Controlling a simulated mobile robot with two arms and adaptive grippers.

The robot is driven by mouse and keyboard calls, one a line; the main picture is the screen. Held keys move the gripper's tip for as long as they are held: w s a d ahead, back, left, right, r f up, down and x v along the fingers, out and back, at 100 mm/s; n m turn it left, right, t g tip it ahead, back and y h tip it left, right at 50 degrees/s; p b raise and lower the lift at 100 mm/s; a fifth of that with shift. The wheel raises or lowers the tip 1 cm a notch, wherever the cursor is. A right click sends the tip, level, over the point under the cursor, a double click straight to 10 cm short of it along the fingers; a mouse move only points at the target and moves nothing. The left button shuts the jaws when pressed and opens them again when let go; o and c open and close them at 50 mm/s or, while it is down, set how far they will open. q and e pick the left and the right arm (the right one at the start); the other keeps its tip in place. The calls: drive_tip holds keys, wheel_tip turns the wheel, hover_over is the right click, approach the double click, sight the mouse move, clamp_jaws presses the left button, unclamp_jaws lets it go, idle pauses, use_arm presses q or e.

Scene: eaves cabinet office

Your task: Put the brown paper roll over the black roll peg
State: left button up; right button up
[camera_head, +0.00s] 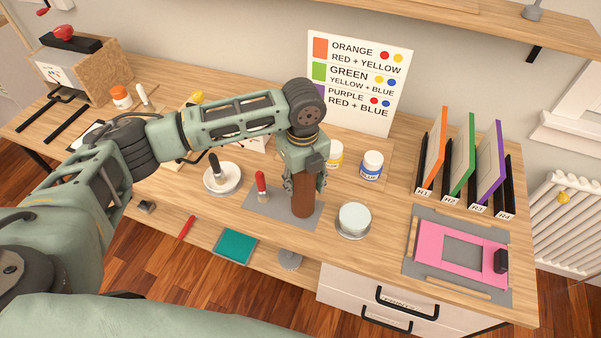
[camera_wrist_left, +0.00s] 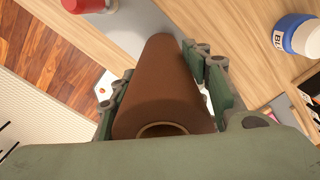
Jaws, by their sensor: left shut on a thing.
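My left gripper (camera_head: 304,180) is shut on the brown paper roll (camera_head: 302,200), with its fingers on either side of the roll's upper part. The roll stands upright over a grey mat (camera_head: 273,211); I cannot tell whether its lower end touches the mat. In the left wrist view the roll (camera_wrist_left: 165,85) lies between the two fingers (camera_wrist_left: 170,95), with its hollow end towards the camera. My right gripper is not in view.
Paint jars (camera_head: 371,165) are behind. Coloured panels in black racks (camera_head: 468,165) and a pink card (camera_head: 457,245) lie further right.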

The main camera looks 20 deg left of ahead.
use_arm(q)
drive_tip(key=shift+f, duration=0.65)
drive_tip(key=o, duration=1.2)
drive_tip(key=shift+s, duration=0.1)
drive_tip(key=shift+f+b, duration=0.15)
drive_tip(key=shift+b, duration=0.35)
wheel_tip(320, 180, up, 8)
drive_tip(key=shift+d+r+b, duration=0.1)
drive_tip(key=shift+r+b, duration=0.05)
drive_tip(key=shift+b, duration=1)
